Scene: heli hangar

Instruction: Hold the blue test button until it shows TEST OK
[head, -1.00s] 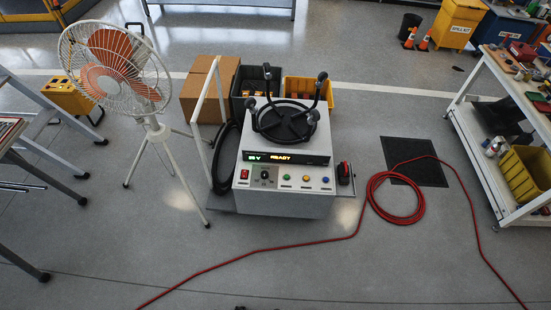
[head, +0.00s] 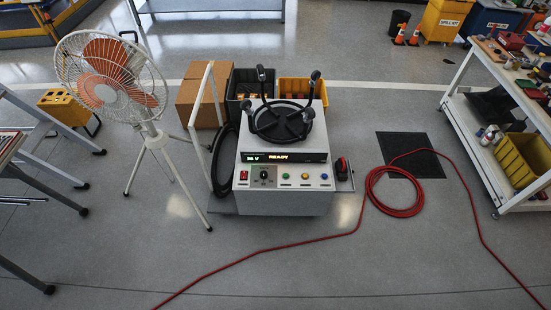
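The blue test button (head: 324,176) is the rightmost of the round buttons on the sloped front panel of a grey power cart (head: 284,200) in the middle of the head view. A yellow and a green button sit to its left. The display (head: 284,157) above reads READY in amber, with a green voltage figure at its left, hard to read. A selector knob (head: 264,175) and a red switch (head: 243,175) are further left on the panel. Neither of my grippers shows in the view, and nothing touches the button.
A white-caged fan (head: 110,78) on a tripod stands left of the cart. A red hose (head: 395,212) lies coiled to the right and runs across the floor. A shelf trolley (head: 490,165) stands at far right. The floor before the cart is clear except for the hose.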

